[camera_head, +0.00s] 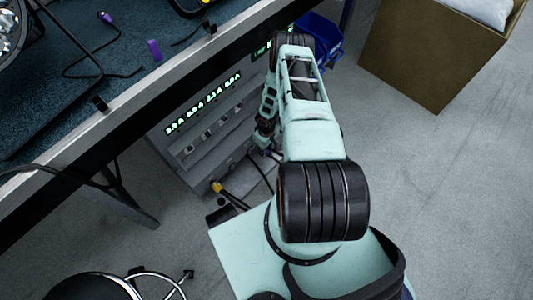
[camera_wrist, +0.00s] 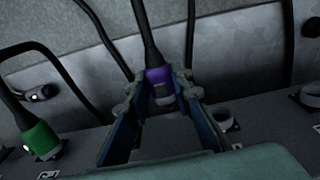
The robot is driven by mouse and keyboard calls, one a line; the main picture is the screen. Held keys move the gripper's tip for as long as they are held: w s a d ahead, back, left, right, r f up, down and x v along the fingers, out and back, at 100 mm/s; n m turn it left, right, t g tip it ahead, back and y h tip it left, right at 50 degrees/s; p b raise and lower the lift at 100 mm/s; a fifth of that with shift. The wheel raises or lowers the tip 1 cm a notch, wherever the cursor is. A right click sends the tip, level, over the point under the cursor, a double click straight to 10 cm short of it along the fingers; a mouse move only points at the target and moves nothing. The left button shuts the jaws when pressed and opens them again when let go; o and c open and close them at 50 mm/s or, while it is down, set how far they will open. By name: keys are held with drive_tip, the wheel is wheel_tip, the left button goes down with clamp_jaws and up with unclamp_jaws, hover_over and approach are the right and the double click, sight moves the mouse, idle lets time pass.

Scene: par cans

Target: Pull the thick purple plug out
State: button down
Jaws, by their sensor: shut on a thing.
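The thick purple plug (camera_wrist: 158,75) is in the middle of the wrist view, with a thick black cable running up from it. A pale collar shows below its purple body. My gripper (camera_wrist: 162,92) is shut on the plug, one finger on each side. I cannot tell how deep the plug sits, as its lower end is partly hidden between the fingers. In the head view my arm reaches down to the front of a grey socket panel (camera_head: 190,150) under the table, where a small purple spot shows beside my gripper (camera_head: 264,143).
A green plug (camera_wrist: 40,137) sits at the left, and an empty-looking round socket (camera_wrist: 222,117) is to the right. Black cables hang close by. A yellow plug (camera_head: 216,187) is low on the panel. The table edge (camera_head: 120,112) overhangs the panel; a blue bin (camera_head: 322,38) stands behind.

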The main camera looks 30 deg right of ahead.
sight(265, 161)
drive_tip(key=shift+w+a+r, duration=0.1)
drive_tip(key=shift+w+a, duration=0.05)
drive_tip(key=shift+w, duration=0.05)
wheel_tip(265, 161, down, 8)
drive_tip(key=b, duration=0.6)
drive_tip(key=shift+f, duration=0.2)
drive_tip(key=c, duration=1.6)
unclamp_jaws()
wheel_tip(265, 161, up, 12)
drive_tip(key=shift+s+r, duration=0.1)
drive_tip(key=shift+s, duration=0.05)
